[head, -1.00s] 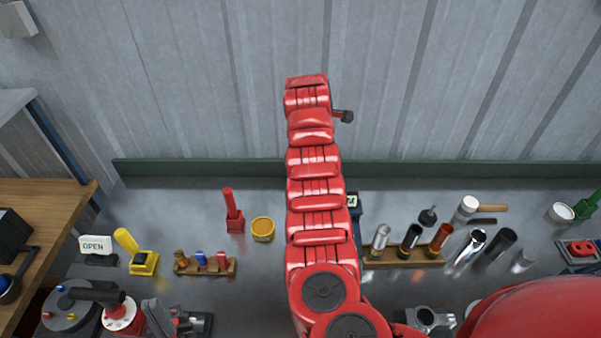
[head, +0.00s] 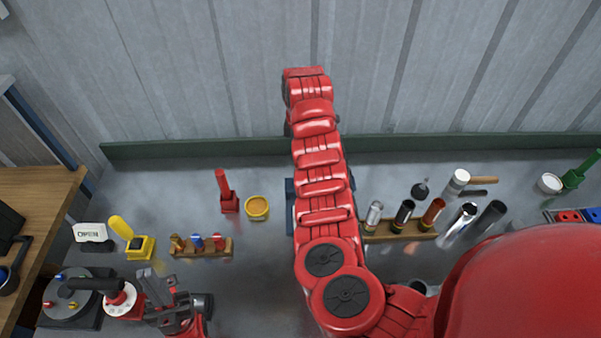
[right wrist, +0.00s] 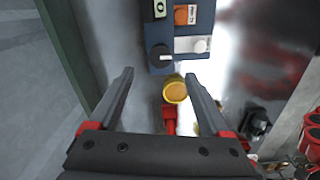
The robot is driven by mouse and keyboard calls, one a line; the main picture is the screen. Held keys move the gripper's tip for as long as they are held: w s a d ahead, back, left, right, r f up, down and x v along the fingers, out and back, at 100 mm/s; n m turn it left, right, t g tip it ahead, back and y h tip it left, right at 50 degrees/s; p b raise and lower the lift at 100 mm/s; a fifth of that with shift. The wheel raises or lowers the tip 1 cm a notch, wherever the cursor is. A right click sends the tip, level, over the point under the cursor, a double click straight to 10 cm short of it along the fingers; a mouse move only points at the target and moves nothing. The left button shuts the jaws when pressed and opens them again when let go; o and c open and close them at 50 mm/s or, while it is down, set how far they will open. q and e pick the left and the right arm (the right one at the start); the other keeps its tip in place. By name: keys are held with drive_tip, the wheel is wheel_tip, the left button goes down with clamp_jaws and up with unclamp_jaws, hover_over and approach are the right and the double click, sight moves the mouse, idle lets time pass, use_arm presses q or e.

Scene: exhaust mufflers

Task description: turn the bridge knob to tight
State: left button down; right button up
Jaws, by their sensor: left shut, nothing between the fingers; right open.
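A blue box (right wrist: 179,18) at the top of the right wrist view carries a black round knob (right wrist: 160,54) with a white mark and a pale knob (right wrist: 200,46) on a light plate. No readable label tells which is the bridge knob. In the head view my right arm mostly covers this box (head: 290,206). My right gripper (right wrist: 159,75) is open and empty, its left fingertip short of the black knob in the picture; the arm hides it in the head view. My left gripper (head: 160,287) is shut and empty at the lower left, beside a white-and-red dial piece (head: 122,300).
A yellow tin (head: 257,208) and a red upright tool (head: 226,192) stand left of the box. A wooden rack (head: 400,231) of metal tubes stands to the right. A small rack (head: 203,247), an open sign (head: 91,232) and a yellow gauge (head: 140,247) are at left.

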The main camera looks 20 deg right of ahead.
wheel_tip(320, 180, down, 7)
drive_tip(key=shift+f, duration=0.4)
clamp_jaws()
idle(0.4)
